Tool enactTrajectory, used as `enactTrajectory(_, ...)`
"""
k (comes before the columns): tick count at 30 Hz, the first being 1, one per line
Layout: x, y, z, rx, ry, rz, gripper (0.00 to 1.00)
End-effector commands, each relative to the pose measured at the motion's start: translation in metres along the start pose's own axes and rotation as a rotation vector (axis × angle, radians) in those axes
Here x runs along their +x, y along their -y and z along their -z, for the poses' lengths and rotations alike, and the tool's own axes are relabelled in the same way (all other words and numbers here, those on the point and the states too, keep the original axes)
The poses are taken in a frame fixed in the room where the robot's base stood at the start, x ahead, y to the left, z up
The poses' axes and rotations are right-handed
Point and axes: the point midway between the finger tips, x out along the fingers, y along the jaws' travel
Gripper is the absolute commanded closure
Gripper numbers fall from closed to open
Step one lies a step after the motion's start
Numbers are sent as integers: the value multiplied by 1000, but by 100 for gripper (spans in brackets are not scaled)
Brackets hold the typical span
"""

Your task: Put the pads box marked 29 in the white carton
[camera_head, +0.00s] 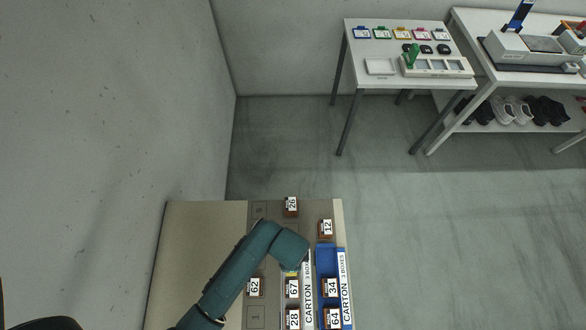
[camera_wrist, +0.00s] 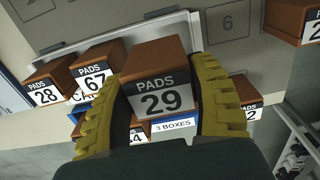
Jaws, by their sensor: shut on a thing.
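The pads box marked 29 (camera_wrist: 160,93) is brown with a white label and stands between the yellow fingers of my gripper (camera_wrist: 165,108), which is shut on it. In the wrist view, it is in front of the white carton's rim (camera_wrist: 187,27), beside boxes 67 and 28. Its underside is hidden, so I cannot tell whether it touches the carton floor. In the head view, the white carton (camera_head: 307,290) shows its long "CARTON 3 BOXES" label; my arm covers its far end, and box 29 is hidden there.
Boxes 67 (camera_head: 292,289) and 28 (camera_head: 293,319) sit in the white carton. The blue carton (camera_head: 327,258) beside it holds boxes 34 (camera_head: 332,288) and 64 (camera_head: 334,319). Boxes 26 (camera_head: 291,206), 12 (camera_head: 326,229) and 62 (camera_head: 255,287) stand on the table (camera_head: 200,235).

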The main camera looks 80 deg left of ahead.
Motion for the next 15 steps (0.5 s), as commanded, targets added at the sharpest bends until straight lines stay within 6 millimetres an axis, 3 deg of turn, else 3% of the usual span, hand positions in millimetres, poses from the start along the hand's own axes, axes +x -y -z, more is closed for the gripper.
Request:
enactTrajectory(9,54,0,0,1,0,-1,78)
enactTrajectory(15,60,0,1,1,-2,2,78)
